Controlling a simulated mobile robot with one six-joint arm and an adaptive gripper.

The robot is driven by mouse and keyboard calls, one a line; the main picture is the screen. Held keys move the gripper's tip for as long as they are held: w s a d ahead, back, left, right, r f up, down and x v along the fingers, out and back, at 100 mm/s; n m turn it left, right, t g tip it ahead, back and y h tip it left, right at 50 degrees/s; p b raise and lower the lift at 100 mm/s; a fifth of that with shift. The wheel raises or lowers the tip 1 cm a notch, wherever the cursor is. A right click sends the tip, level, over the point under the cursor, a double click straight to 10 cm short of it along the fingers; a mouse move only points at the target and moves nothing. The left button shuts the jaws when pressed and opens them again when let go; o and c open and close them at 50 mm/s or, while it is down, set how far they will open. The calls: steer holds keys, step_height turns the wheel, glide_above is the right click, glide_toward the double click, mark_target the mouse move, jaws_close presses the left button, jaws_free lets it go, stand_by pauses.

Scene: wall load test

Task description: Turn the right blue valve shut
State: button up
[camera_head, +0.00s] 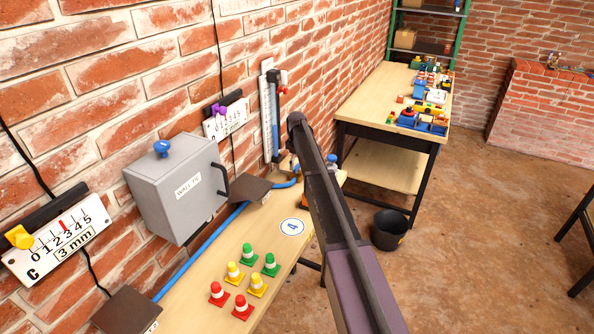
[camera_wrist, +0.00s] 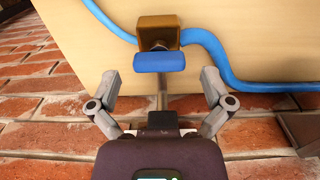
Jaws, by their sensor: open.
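In the wrist view a blue valve handle (camera_wrist: 160,62) sits on a brass-coloured valve body (camera_wrist: 158,22), with a blue hose (camera_wrist: 205,40) running to both sides. My gripper (camera_wrist: 160,80) is open, its two fingers spread to either side of and just short of the handle, with nothing held. In the head view my arm covers the gripper and most of the valve area. A small blue knob (camera_head: 332,158) shows just right of the arm; I cannot tell if it is the same handle. Another blue knob (camera_head: 161,148) is on the grey wall box.
The grey box (camera_head: 178,190) sticks out from the brick wall above the narrow bench (camera_head: 205,270). Several coloured cones (camera_head: 246,280) stand on that bench. A cluttered table (camera_head: 372,95) is behind, with a black bucket (camera_head: 389,229) on the floor.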

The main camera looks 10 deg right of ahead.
steer(key=shift+f+b, duration=0.35)
steer(key=shift+f, duration=0.25)
steer(key=c, duration=1.1)
